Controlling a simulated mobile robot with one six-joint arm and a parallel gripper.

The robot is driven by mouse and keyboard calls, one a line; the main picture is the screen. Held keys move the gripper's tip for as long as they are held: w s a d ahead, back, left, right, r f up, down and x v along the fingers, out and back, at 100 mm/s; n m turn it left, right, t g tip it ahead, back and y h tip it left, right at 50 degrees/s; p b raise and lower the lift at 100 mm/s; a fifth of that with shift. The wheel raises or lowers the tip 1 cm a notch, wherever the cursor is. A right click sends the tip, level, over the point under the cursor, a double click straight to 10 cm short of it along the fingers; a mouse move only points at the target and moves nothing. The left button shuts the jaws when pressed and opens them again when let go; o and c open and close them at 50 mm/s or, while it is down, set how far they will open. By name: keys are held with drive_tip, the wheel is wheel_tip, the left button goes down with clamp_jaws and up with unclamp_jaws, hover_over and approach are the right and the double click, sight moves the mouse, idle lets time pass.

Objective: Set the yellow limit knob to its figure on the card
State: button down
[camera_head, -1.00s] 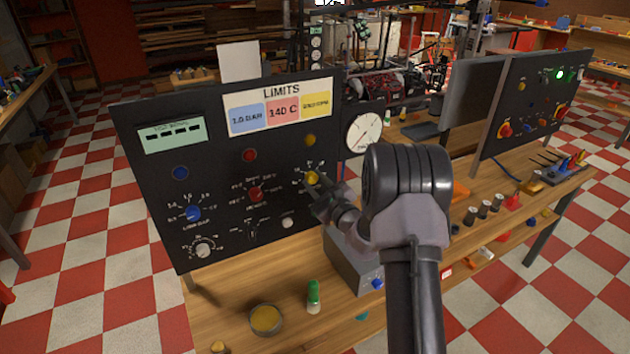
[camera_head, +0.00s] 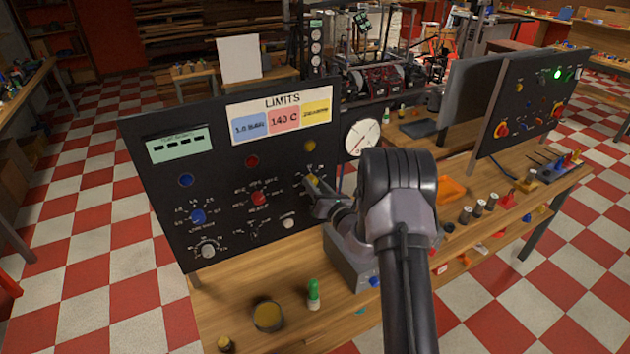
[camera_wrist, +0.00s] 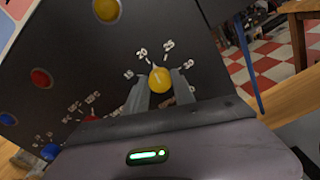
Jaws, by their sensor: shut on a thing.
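The yellow limit knob (camera_head: 311,182) is on the right part of the black panel. It also shows in the wrist view (camera_wrist: 159,80), with a printed scale around its top; 20 and 25 look legible there. A pale line shows on the knob's upper edge, but its exact setting is unclear. My gripper (camera_wrist: 163,84) has one finger on each side of the knob and is shut on it. In the head view my gripper (camera_head: 317,189) reaches the panel from the right. The LIMITS card (camera_head: 281,110) has blue, red and yellow fields; the yellow field's figure is too blurred to read.
A red knob (camera_head: 259,198) and blue knob (camera_head: 198,215) sit left on the panel, with a yellow lamp (camera_head: 309,146) above. A round gauge (camera_head: 363,137) stands right of the panel. A grey box (camera_head: 350,262) lies below my gripper; a green-capped bottle (camera_head: 313,294) stands in front.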

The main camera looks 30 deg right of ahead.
drive_tip(key=m+p, duration=0.4)
drive_tip(key=m, duration=0.5)
drive_tip(key=shift+r, duration=0.1)
drive_tip(key=shift+m+p, duration=1.75)
drive_tip(key=shift+m, duration=2.65)
drive_tip(key=c, duration=1.1)
unclamp_jaws()
drive_tip(key=shift+o, duration=0.2)
drive_tip(key=shift+s, duration=0.1)
